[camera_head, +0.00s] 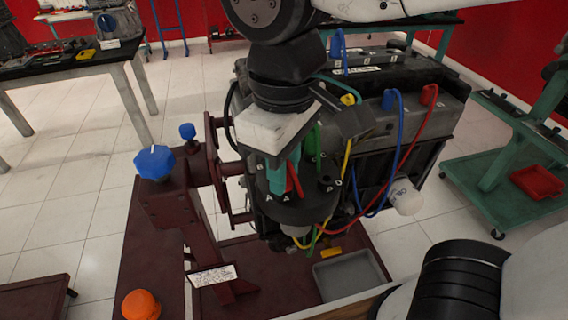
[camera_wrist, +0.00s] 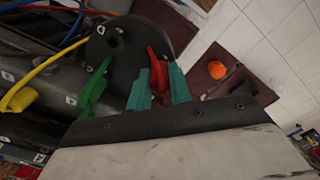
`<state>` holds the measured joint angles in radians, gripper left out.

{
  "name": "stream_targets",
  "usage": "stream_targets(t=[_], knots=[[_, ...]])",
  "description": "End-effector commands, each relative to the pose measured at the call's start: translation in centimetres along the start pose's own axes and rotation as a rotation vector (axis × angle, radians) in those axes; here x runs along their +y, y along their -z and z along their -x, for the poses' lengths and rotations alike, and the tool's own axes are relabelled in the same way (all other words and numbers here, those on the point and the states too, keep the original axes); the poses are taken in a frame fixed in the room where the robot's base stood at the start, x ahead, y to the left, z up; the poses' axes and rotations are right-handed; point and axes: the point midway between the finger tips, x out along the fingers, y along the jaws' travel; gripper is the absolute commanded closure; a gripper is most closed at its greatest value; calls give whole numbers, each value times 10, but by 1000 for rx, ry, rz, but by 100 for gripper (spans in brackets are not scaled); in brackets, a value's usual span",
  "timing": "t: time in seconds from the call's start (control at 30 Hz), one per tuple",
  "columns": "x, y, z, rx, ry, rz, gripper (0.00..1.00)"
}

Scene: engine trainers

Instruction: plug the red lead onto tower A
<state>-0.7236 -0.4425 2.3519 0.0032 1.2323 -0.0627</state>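My gripper (camera_head: 284,178) points down over a round black cap (camera_head: 300,210) with labelled towers on the front of the engine. In the wrist view its teal fingers (camera_wrist: 160,80) are closed about the red plug (camera_wrist: 155,66) of the red lead, one finger on each side. The red plug also shows in the head view (camera_head: 293,181), partly behind a finger. Letter A marks show on the cap just below the fingers. I cannot tell whether the plug touches tower A, whose top is hidden. The red lead's other end (camera_head: 429,95) sits on the engine top.
A green plug (camera_wrist: 94,88) stands close beside my gripper on the cap. Yellow (camera_head: 347,150) and blue (camera_head: 392,150) leads hang to the right. A maroon stand with a blue knob (camera_head: 154,162) is at left. A grey tray (camera_head: 347,276) lies below.

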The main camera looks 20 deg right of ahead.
Motion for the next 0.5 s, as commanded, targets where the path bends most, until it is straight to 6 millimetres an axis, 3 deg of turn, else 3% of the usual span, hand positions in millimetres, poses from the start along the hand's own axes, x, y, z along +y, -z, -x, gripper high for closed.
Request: stream_targets(t=[0.03, 0.1, 0.37, 0.5], knots=[[0, 0, 0, 0, 0, 0, 66], [0, 0, 0, 0, 0, 0, 55], [0, 0, 1, 1, 0, 0, 55], [0, 1, 14, 4, 0, 0, 55]])
